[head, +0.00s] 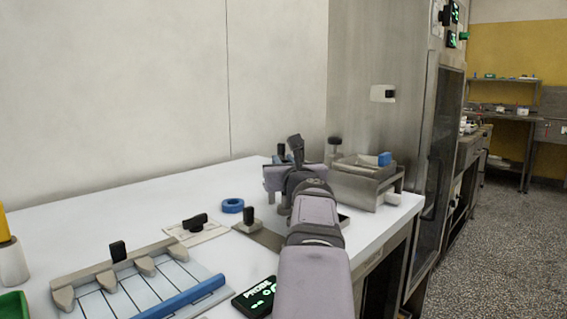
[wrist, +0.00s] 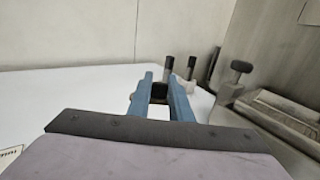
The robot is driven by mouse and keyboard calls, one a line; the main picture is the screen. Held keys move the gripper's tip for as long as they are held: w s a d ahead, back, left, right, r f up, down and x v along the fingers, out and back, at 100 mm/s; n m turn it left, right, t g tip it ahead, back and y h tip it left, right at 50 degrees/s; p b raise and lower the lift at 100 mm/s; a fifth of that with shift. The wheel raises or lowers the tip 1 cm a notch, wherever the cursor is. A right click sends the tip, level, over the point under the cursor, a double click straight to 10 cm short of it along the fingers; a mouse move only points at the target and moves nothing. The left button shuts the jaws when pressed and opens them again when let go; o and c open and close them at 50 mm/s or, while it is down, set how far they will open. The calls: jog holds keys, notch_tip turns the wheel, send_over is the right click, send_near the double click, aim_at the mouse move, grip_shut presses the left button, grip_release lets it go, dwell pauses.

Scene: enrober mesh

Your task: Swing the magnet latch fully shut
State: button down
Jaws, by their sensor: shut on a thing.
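In the wrist view, my gripper (wrist: 159,83) reaches forward over the white bench, its two blue fingers on either side of a small dark block (wrist: 158,98). It is shut on this block. I cannot tell for sure whether the block is the magnet latch's handle, and the fingers hide most of it. Just beyond the fingertips stand two upright posts with dark tops, one left (wrist: 168,63) and one right (wrist: 190,70). In the head view, my arm hides the held block and the fingertips. The latch's angle cannot be read.
A metal box fixture (head: 355,188) with a blue block (head: 385,159) stands close at the right. A black knob (wrist: 241,67) rises beside it. A blue ring (head: 232,205), a plate with a black handle (head: 195,224) and a slotted tray (head: 172,278) lie left. The back-left bench is clear.

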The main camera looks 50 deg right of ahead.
jog(key=shift+s+a+m+g+h+b, duration=0.15)
jog(key=shift+m+g+h+b, duration=0.2)
jog(key=shift+m+g+h, duration=0.45)
jog(key=shift+s+a+m+g+h+b, duration=0.15)
jog(key=shift+m+g+h+b, duration=0.15)
jog(key=shift+m+g+h, duration=0.5)
jog(key=shift+a+m+g+h, duration=0.15)
jog(key=shift+m+g+h, duration=0.15)
jog(key=shift+g+h, duration=0.2)
jog(key=shift+s+a+m+g+h+p, duration=0.1)
jog(key=shift+a+m+g+h+p, duration=0.3)
jog(key=shift+m+g, duration=1.1)
jog(key=shift+s+a+m+g+h+p, duration=0.15)
jog(key=shift+m+g+h+p, duration=0.5)
jog(key=shift+g, duration=1.4)
jog(key=shift+s+a+m+g+h+p, duration=0.1)
jog(key=shift+a+m+g+h+p, duration=0.4)
jog(key=shift+m+g, duration=1.1)
jog(key=shift+d+g, duration=0.2)
jog(key=shift+g, duration=0.15)
jog(key=c, duration=1.6)
grip_release()
